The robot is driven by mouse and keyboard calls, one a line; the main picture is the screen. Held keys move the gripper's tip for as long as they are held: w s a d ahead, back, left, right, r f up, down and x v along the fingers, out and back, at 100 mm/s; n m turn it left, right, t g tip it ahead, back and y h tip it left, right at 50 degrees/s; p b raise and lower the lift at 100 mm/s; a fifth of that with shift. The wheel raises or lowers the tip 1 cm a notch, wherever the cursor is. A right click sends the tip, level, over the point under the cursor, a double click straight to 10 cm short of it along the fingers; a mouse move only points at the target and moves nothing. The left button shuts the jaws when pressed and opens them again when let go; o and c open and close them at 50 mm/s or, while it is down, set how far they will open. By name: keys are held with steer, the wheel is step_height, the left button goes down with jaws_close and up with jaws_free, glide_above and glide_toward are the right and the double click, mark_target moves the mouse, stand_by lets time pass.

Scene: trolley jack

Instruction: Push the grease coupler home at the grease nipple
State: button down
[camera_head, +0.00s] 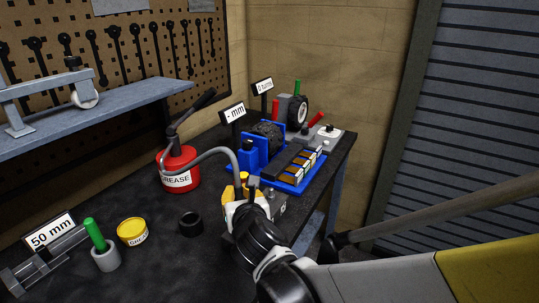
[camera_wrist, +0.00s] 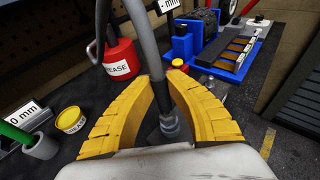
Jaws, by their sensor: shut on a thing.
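The grease coupler (camera_wrist: 170,125) is the grey metal end of the dark hose (camera_wrist: 151,65), seen between my yellow fingers in the wrist view. My gripper (camera_wrist: 162,78) is shut on it. In the head view my gripper (camera_head: 241,187) is above the bench's front right edge, with the hose (camera_head: 212,150) arching to it from the red grease pump (camera_head: 180,170). The pump also shows in the wrist view (camera_wrist: 121,60). I cannot pick out the grease nipple for certain; my fingers and wrist hide much there. Whether the coupler touches it cannot be told.
A blue tray (camera_head: 272,182) with parts stands right of my gripper, near a "- mm" sign (camera_head: 234,114). A yellow grease tin (camera_head: 132,232), a black ring (camera_head: 191,222) and a grey cup with a green rod (camera_head: 105,258) stand left. Dark bench between them is clear.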

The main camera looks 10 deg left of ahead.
steer(key=shift+f+b, duration=0.45)
steer(key=shift+f, duration=0.15)
steer(key=c, duration=1.4)
jaws_free()
steer(key=v, duration=1.2)
